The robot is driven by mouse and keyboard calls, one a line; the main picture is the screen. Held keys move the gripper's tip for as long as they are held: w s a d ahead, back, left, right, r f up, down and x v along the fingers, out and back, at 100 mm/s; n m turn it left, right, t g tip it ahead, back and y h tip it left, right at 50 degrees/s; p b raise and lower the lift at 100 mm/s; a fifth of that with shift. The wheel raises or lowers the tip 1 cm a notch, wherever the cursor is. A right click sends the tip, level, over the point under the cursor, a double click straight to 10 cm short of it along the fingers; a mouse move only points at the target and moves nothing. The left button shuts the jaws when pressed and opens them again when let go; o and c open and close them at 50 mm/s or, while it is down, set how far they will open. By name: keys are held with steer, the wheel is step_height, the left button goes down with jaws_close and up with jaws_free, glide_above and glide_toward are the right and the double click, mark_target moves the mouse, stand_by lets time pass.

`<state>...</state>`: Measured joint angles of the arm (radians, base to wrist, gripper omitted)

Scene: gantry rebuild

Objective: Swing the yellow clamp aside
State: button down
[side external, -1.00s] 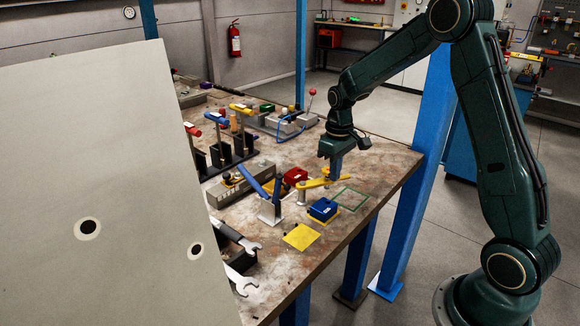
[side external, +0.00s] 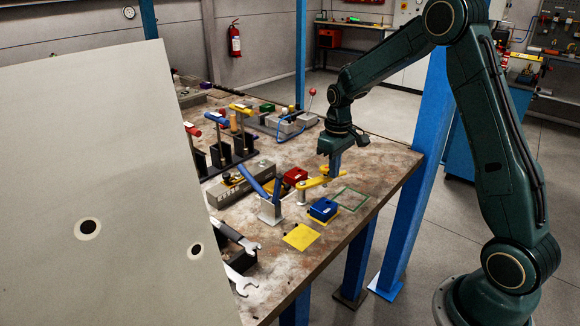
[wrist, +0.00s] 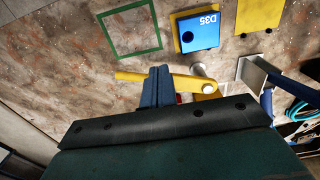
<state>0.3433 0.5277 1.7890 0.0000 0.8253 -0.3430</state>
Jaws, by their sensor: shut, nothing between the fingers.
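The yellow clamp (side external: 313,183) is a flat bar on the workbench, with its round pivot end at the left in the side external view. It also shows in the wrist view (wrist: 190,82), with its pivot end at the right and its free end at the left. My gripper (side external: 334,174) is shut with nothing held between the fingers. Its fingertips (wrist: 158,72) point down at the bar near its free end and cover part of it. I cannot tell whether they touch it.
A blue block (side external: 323,209) sits beside the clamp on a yellow patch. A green square outline (side external: 349,197) marks bare bench nearby. A red block (side external: 295,176) and a metal bracket with blue handles (side external: 270,210) stand left. A large pale panel (side external: 110,190) blocks the near left.

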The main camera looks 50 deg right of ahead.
steer(key=shift+w, duration=0.1)
steer(key=shift+w+d, duration=0.4)
steer(key=shift+w, duration=0.05)
steer(key=shift+w+d, duration=0.1)
steer(key=shift+w, duration=0.1)
stand_by(0.6)
steer(key=shift+w+d, duration=0.15)
steer(key=shift+w, duration=0.15)
steer(key=shift+s, duration=0.35)
steer(key=shift+r, duration=0.1)
step_height(320, 180, up, 9)
stand_by(1.5)
